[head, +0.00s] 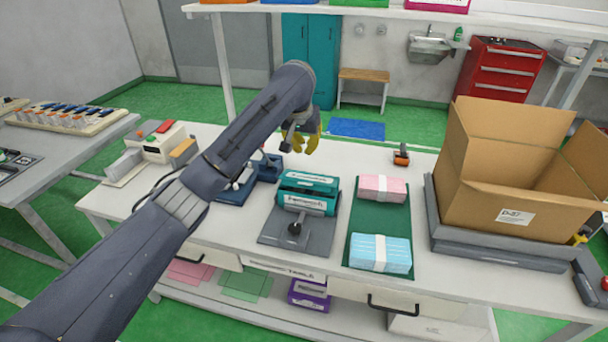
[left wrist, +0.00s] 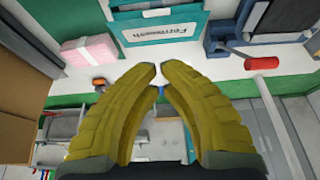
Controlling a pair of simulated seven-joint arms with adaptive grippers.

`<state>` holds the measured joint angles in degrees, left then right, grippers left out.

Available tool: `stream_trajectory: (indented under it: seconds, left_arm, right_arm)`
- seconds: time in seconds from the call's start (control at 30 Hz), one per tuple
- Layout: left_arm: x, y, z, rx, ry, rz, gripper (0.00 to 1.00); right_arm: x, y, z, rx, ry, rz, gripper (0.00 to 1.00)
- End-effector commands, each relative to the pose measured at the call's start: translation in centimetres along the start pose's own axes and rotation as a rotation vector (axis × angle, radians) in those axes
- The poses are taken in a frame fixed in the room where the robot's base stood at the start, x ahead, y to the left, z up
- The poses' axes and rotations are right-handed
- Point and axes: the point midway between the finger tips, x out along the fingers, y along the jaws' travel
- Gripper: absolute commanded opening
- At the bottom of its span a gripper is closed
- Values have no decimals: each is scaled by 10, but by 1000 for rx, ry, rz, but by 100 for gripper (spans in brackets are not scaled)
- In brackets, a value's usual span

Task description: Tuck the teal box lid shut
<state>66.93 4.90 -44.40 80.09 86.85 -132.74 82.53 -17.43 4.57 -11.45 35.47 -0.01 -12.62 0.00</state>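The teal box (head: 304,204) sits on a grey fixture (head: 268,228) with a dark knob in front. A teal panel with a pale strip, apparently its lid (head: 310,181), shows above and behind the labelled front. I cannot tell whether it is fully tucked. In the left wrist view, the teal box (left wrist: 165,48) is cut off by the top edge. My left gripper (head: 305,143) is beyond the box, apart from it. Its yellow fingers (left wrist: 159,72) nearly meet at the tips with nothing held. A small yellow and dark piece at the right edge may be my right gripper (head: 579,238).
A green mat (head: 375,227) right of the box bears pink (head: 382,188) and blue (head: 380,253) packs. A large open cardboard box (head: 495,190) stands farther right. A blue fixture (head: 264,172) is behind left. An orange tool (head: 401,155) lies at the back.

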Motion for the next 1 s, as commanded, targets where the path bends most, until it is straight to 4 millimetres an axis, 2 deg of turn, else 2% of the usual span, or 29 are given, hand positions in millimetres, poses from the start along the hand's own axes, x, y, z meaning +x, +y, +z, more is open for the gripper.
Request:
stream_trajectory:
  seconds: [0.53, 0.7, 1.0]
  left_arm:
    - [91, 0, 1, 0, -3, 0, 0]
    - [106, 0, 16, 1, 0, 2, 0]
    - [118, 0, 28, 1, 0, 0, 0]
  right_arm:
    - [0, 1, -4, -1, 5, 1, 0]
    - [0, 1, -5, -1, 5, 1, 0]
    - [0, 1, -5, 0, 6, 1, 0]
